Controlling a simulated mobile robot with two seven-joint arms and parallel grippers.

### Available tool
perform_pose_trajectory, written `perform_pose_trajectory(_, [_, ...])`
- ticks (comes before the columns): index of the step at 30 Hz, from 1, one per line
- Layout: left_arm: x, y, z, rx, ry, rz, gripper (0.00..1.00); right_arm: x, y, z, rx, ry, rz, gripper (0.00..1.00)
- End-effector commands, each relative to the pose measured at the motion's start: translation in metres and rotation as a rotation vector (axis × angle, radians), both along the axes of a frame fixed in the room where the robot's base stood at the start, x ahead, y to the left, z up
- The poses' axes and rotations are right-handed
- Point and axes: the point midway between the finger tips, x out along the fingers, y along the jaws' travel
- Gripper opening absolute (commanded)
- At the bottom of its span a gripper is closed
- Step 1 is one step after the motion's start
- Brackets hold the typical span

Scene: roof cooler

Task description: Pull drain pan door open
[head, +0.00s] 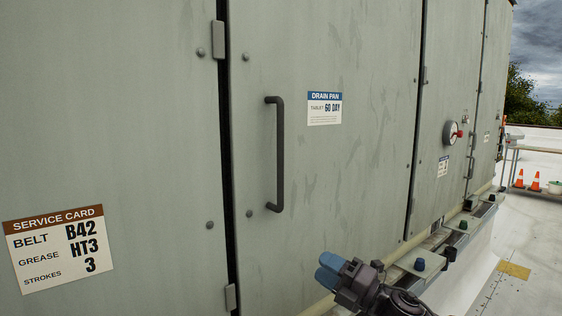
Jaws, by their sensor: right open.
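The drain pan door (340,190) is a grey-green metal panel in the middle of the head view. It looks closed, flush with its neighbours, with a dark seam along its left edge. A dark vertical bar handle (280,155) is on its left part. A drain pan label (324,108) is right of the handle. My right gripper (328,270) is at the bottom middle, below and right of the handle and apart from it. It is open, and I see nothing in it. My left gripper is out of view.
A panel with a service card (58,248) is at the left. A bolted base ledge (425,262) runs below.

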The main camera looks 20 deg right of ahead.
Motion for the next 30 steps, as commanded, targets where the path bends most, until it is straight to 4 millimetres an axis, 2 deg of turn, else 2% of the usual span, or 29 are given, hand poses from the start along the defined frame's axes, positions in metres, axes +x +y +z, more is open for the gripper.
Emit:
perform_pose_trajectory(1, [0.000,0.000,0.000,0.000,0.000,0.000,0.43,0.009,0.002,0.032,-0.097,-0.088,0.026,0.41])
perform_pose_trajectory(9, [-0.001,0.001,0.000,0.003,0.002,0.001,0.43,0.030,0.005,0.175,-0.621,-0.507,0.101,0.41])
perform_pose_trajectory(12, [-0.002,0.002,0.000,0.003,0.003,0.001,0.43,0.029,0.002,0.222,-0.798,-0.632,0.100,0.41])
perform_pose_trajectory(15, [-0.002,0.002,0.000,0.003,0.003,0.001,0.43,0.027,-0.003,0.259,-0.941,-0.723,0.091,0.41])
perform_pose_trajectory(18, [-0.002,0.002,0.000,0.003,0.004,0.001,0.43,0.024,-0.007,0.284,-1.043,-0.782,0.078,0.41])
perform_pose_trajectory(21, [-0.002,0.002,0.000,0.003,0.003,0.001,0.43,0.022,-0.009,0.299,-1.100,-0.814,0.071,0.41])
perform_pose_trajectory(26, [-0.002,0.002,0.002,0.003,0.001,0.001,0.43,0.025,-0.005,0.305,-1.124,-0.827,0.067,0.41])
perform_pose_trajectory(30, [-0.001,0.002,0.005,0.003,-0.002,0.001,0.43,0.035,0.010,0.306,-1.121,-0.828,0.068,0.41])
